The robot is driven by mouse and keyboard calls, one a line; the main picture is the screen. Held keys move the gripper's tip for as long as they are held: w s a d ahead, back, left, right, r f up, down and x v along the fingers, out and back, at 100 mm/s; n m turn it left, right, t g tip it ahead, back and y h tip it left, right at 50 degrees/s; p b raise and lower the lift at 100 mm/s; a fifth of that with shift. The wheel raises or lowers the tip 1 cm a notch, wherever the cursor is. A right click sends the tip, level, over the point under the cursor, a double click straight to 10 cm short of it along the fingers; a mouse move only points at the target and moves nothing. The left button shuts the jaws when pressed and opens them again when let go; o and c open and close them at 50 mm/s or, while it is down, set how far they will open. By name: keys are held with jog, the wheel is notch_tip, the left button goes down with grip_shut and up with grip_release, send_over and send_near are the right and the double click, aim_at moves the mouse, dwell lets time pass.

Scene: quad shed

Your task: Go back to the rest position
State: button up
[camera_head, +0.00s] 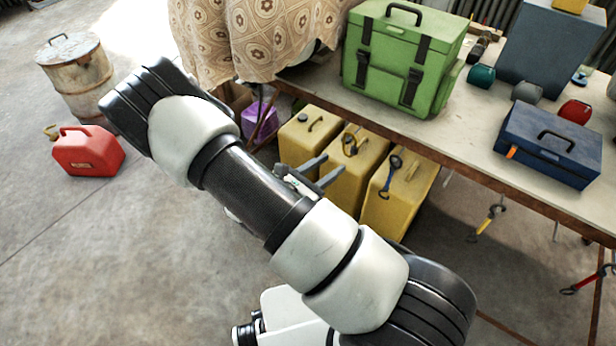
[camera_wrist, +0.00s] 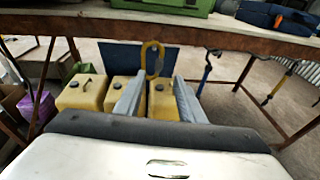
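My gripper (camera_head: 332,165) is beside the near edge of the workbench, in front of the yellow canisters. Its two grey fingers stand apart with a clear gap. In the wrist view my gripper (camera_wrist: 159,82) is also open, with nothing held between the fingers. A yellow loop-shaped hanging tool (camera_wrist: 152,52) shows beyond the fingertips, under the bench edge, apart from them as far as I can tell. My arm is folded across the middle of the head view and hides part of the floor and canisters.
The workbench (camera_head: 470,140) carries a green case (camera_head: 395,65) and a blue toolbox (camera_head: 548,150). Yellow canisters (camera_head: 405,205) stand beneath it. Several tools hang from its edge. A red fuel can (camera_head: 88,152) and a rusty drum (camera_head: 78,75) stand at left. The left floor is open.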

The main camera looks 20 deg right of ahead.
jog(key=v, duration=0.9)
jog(key=shift+p, duration=0.35)
jog(key=shift+d, duration=0.1)
jog(key=s+d+r+m+g+y, duration=0.2)
jog(key=s+r+m+g+y, duration=0.25)
jog(key=r+m, duration=0.5)
jog(key=s+d+r+m+g+y, duration=0.2)
jog(key=s+r+m+g+y, duration=0.3)
jog(key=r+m, duration=0.4)
jog(key=s+a+r+m+t+y+p, duration=0.1)
jog(key=r+t+p, duration=0.1)
jog(key=r+p, duration=0.4)
jog(key=s+a+r+m+t+y+p, duration=0.1)
jog(key=r+p, duration=0.4)
jog(key=r, duration=0.8)
jog(key=s+a+r+m+t+y+p, duration=0.1)
jog(key=s+a+r+m+t+p, duration=0.1)
jog(key=r+p, duration=0.4)
notch_tip(320, 180, up, 4)
jog(key=shift+s+r+m+t+y+p, duration=0.15)
jog(key=shift+s+m+t+y+p, duration=0.2)
jog(key=shift+s+m+t, duration=0.5)
jog(key=shift+w, duration=0.1)
